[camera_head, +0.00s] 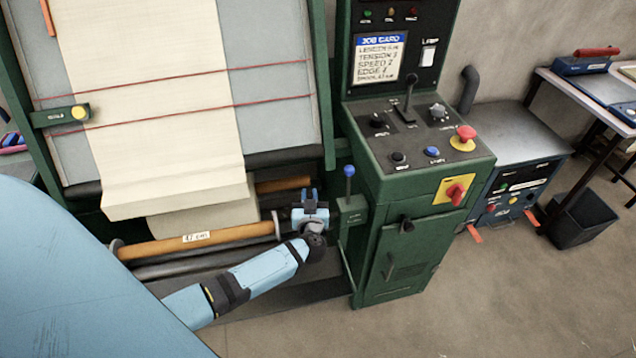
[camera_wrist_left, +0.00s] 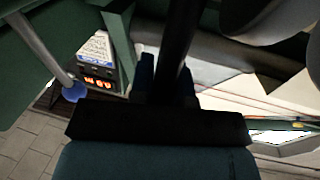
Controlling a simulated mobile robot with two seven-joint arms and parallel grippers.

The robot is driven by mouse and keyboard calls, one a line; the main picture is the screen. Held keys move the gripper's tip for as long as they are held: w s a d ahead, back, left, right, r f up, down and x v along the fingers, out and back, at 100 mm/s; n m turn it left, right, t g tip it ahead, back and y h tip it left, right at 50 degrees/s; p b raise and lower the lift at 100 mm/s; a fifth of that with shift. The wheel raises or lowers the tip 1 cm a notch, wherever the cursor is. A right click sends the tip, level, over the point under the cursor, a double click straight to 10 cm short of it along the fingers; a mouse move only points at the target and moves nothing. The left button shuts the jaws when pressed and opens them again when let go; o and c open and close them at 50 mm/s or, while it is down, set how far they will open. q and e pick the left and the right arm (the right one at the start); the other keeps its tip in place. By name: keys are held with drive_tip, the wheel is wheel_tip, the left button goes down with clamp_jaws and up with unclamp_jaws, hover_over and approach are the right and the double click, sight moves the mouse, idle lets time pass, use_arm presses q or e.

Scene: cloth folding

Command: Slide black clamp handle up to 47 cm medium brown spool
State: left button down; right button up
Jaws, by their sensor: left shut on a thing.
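A medium brown spool (camera_head: 215,238) with a white label reading 47 cm lies across the machine's lower front, below the cream cloth. A pale flange shows at each end. My left gripper (camera_head: 310,196) is just right of the spool's right end, beside the green control cabinet. In the left wrist view, my left gripper (camera_wrist_left: 167,75) is shut around a dark bar that looks like the black clamp handle (camera_wrist_left: 179,35). In the head view the gripper hides that handle. My right gripper is in neither view.
A blue-knobbed lever (camera_head: 349,172) stands close to the right of my left gripper; its knob also shows in the left wrist view (camera_wrist_left: 75,92). The green control cabinet (camera_head: 415,235) blocks the right side. Cream cloth (camera_head: 150,90) hangs above. Another brown roller (camera_head: 283,185) lies behind.

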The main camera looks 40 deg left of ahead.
use_arm(q)
drive_tip(key=s+a+p, duration=0.4)
drive_tip(key=s+a, duration=0.1)
drive_tip(key=s, duration=0.1)
drive_tip(key=shift+s+a+p, duration=0.2)
drive_tip(key=shift+a+p, duration=0.2)
drive_tip(key=shift+r, duration=0.1)
drive_tip(key=c, duration=1.1)
unclamp_jaws()
drive_tip(key=shift+s, duration=0.15)
drive_tip(key=b+v, duration=0.1)
drive_tip(key=v, duration=1.2)
drive_tip(key=shift+s+d, duration=0.25)
drive_tip(key=shift+d, duration=0.05)
